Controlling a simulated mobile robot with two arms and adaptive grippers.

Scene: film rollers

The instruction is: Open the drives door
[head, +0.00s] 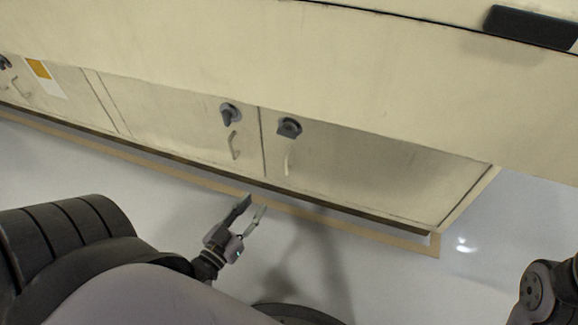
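A cream cabinet front runs across the head view, with several flat doors. The right door (375,175) has a dark rotary latch (289,127) and a thin light handle (287,162) near its left edge. The door left of it (180,125) has a similar dark latch (229,114) and a handle (234,145) near its right edge. All these doors look closed. I cannot tell which one is the drives door. My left gripper (250,212) is open and empty, its fingers pointing up toward the cabinet base, below the handles. My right gripper is out of view.
A tan strip (345,229) lies on the pale floor (390,285) along the cabinet base. The upper cabinet part (330,65) overhangs the doors. A dark bar (530,27) is at top right, and a yellow-and-white label (44,78) is at far left.

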